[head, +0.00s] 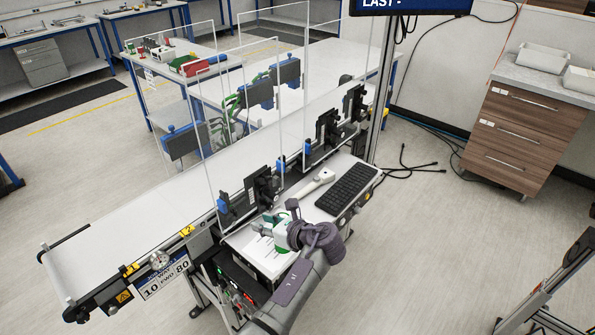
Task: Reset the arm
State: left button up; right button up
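My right gripper is not in view.
A belt conveyor (130,225) with clear panels runs diagonally beside the arm. A black keyboard (347,190) and a white handheld device (317,182) lie close by. A wooden drawer cabinet (520,130) stands at right. Open floor (440,250) lies between.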

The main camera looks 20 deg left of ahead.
pick_arm(q)
jog(key=shift+s, duration=0.1)
jog(key=s+f+n+g+h, duration=0.1)
jog(key=s+f+n+h, duration=0.2)
jog(key=s+f+n, duration=0.35)
jog(key=s+f+n+h, duration=0.3)
jog(key=s+n, duration=0.1)
jog(key=s, duration=0.5)
jog(key=s+d+r+n+h, duration=0.3)
jog(key=s+n+h, duration=0.15)
jog(key=s, duration=0.35)
jog(key=s+d+r+n+h, duration=0.2)
jog(key=s+d+n+h, duration=0.1)
jog(key=s+n, duration=0.4)
notch_tip(320, 180, down, 34)
jog(key=s+m+g+b, duration=0.2)
jog(key=b, duration=0.6)
jog(key=s+a+f+b, duration=0.1)
jog(key=s+f+b, duration=0.2)
jog(key=s+f, duration=0.5)
jog(key=s+a+f+g+b, duration=0.1)
jog(key=s+a+f+b, duration=0.1)
jog(key=s+f, duration=0.6)
notch_tip(320, 180, down, 7)
jog(key=shift+s+r+y+b, duration=0.2)
jog(key=shift+s+y+b, duration=0.25)
jog(key=shift+b, duration=0.3)
